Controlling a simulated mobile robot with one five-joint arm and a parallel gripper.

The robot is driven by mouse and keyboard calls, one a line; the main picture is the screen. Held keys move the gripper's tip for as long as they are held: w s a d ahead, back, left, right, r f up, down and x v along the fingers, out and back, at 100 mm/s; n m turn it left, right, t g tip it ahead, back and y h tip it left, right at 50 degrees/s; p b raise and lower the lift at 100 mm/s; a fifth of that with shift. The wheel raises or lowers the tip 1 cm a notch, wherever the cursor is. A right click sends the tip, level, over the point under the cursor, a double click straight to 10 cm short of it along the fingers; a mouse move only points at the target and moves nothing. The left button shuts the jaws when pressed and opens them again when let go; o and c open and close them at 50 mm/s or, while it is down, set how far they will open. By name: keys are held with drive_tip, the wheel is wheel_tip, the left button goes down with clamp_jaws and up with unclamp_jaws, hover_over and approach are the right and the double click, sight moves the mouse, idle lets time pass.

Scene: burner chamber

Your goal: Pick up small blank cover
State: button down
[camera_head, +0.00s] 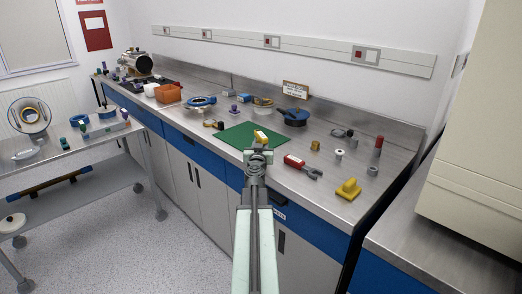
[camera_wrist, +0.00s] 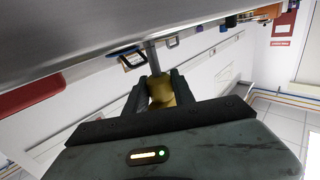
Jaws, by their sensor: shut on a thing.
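My gripper (camera_head: 258,152) reaches over the front part of the steel bench, at the near edge of the green mat. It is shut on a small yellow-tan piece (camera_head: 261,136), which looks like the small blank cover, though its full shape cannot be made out. In the wrist view my gripper (camera_wrist: 161,86) has the yellow-tan piece (camera_wrist: 161,93) between its two dark fingers. A grey cylindrical part (camera_wrist: 151,56) shows just beyond it. The fingers hide the piece's sides.
The green mat (camera_head: 236,137) looks mostly clear. A steel cart (camera_head: 85,140) is at left.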

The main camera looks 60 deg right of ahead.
drive_tip(key=shift+r, duration=0.15)
drive_tip(key=shift+f, duration=0.25)
drive_tip(key=c, duration=1.1)
unclamp_jaws()
drive_tip(key=shift+r, duration=0.1)
drive_tip(key=shift+o, duration=0.2)
